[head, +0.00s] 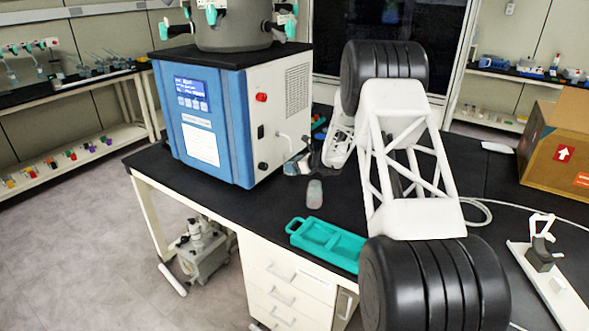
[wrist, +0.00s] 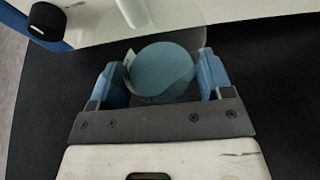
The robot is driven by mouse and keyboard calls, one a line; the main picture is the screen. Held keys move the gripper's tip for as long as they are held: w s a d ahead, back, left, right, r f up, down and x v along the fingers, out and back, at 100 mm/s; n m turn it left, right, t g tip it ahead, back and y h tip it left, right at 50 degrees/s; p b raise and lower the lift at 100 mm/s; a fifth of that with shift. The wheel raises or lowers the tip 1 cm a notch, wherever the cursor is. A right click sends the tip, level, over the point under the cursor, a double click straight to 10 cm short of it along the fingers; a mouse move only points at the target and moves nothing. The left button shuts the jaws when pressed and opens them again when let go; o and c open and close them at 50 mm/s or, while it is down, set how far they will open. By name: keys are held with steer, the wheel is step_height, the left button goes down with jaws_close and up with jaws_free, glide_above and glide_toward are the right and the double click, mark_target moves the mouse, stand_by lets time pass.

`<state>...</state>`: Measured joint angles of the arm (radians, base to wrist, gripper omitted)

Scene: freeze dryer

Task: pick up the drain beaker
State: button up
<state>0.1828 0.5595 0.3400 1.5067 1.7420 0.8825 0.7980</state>
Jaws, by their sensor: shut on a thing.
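The drain beaker (wrist: 160,72) is a clear vessel with a blue-grey round surface inside, seen from above in the wrist view. My gripper (wrist: 162,80) has its blue fingers on either side of the beaker and is shut on it. A pale drain tube (wrist: 133,12) reaches over the beaker's far rim in the wrist view. In the head view my gripper (head: 298,166) is low beside the right side of the freeze dryer (head: 218,125). The beaker is hard to make out there, and whether its base touches the bench cannot be told.
The freeze dryer's side wall is very close to my gripper, with a black knob (wrist: 46,21) at upper left in the wrist view. A grey rounded object (head: 314,193) and a teal tray (head: 330,243) lie on the black bench. A cardboard box (head: 555,150) stands right.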

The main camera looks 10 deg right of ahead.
steer(key=shift+s+d+r, duration=0.1)
steer(key=shift+s+d, duration=6.15)
steer(key=shift+d, duration=0.05)
steer(key=shift+s+d, duration=0.1)
steer(key=shift+s, duration=0.05)
steer(key=shift+w+a+n+g+y, duration=0.6)
steer(key=shift+w+a+n+g, duration=0.15)
steer(key=shift+w+a, duration=0.2)
steer(key=w+a+n+g+y, duration=0.1)
steer(key=w+a+n+g, duration=0.1)
steer(key=n+g, duration=0.1)
steer(key=shift+a+y, duration=0.35)
steer(key=shift+y, duration=0.05)
steer(key=g, duration=0.1)
steer(key=a+n, duration=0.1)
steer(key=w+n+g, duration=0.1)
steer(key=shift+a+f+n+g+y, duration=0.25)
steer(key=shift+a+f+g+y, duration=0.05)
steer(key=shift+a+g, duration=0.05)
steer(key=shift+w+a+f+n+g, duration=0.15)
steer(key=shift+a+n+g, duration=0.15)
steer(key=shift+n+g, duration=0.25)
steer(key=shift+w+a+f+n+g, duration=0.15)
steer(key=shift+a+n+g, duration=0.1)
steer(key=shift+n+g, duration=0.3)
steer(key=shift+s+r, duration=0.15)
